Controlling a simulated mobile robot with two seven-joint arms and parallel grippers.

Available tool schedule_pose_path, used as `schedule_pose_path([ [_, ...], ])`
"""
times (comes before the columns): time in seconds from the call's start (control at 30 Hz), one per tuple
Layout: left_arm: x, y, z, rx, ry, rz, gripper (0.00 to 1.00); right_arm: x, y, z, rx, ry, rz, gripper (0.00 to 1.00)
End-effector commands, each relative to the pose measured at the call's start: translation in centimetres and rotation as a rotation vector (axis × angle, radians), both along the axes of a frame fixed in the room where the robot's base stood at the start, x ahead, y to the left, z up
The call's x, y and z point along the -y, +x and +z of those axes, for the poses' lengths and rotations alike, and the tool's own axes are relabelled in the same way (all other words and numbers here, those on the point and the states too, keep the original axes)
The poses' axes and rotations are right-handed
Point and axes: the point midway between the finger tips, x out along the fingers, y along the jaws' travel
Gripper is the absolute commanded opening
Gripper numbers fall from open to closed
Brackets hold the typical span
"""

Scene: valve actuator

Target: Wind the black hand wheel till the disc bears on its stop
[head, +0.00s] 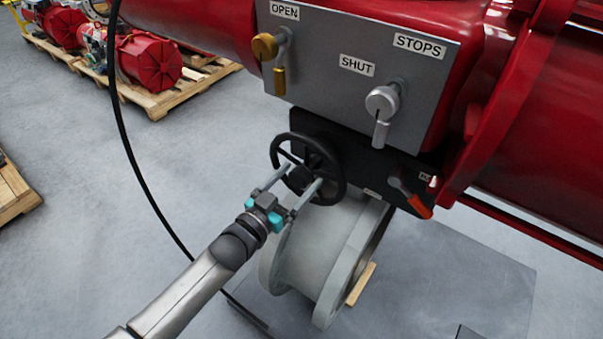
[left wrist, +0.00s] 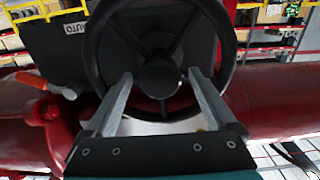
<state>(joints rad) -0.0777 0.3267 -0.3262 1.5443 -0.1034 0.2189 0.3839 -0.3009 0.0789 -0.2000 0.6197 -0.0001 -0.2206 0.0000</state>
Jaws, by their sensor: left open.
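The black hand wheel (head: 341,170) is mounted on a black gearbox plate under the red actuator. It fills the upper middle of the left wrist view, with its round hub (left wrist: 158,79) in the centre. My left gripper (head: 303,175) is open in front of the wheel. Its two grey fingers point at the wheel and lie on either side of the hub; I cannot tell whether they touch it. The grey flanged valve body (head: 318,245) stands below. The disc is not visible. My right gripper is not in view.
A grey panel (head: 330,62) carries a yellow knob (head: 265,47) under OPEN and a silver knob (head: 382,103) under SHUT, near a STOPS label. An orange-handled lever (head: 419,205) is right of the wheel. A black cable (head: 130,155) hangs at left. Pallets stand behind.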

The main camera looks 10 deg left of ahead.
Motion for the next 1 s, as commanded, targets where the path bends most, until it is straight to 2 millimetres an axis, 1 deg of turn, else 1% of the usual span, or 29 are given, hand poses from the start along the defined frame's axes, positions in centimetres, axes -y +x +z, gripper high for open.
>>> schedule_pose_path([
  [0.1, 0.4, 1.0, 0.0, 0.0, 0.0, 0.0, 0.9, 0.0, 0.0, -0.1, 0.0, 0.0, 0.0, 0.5],
  [0.2, 0.6, 1.5, 0.0, 0.0, 0.001, 0.0, 0.9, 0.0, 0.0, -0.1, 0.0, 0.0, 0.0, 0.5],
  [0.53, 0.7, 1.6, 0.0, -0.001, 0.001, 0.0, 0.9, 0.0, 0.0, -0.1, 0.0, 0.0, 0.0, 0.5],
  [1.0, 0.7, 1.6, 0.0, 0.0, 0.001, 0.0, 0.37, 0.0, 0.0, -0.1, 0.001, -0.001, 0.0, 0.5],
])
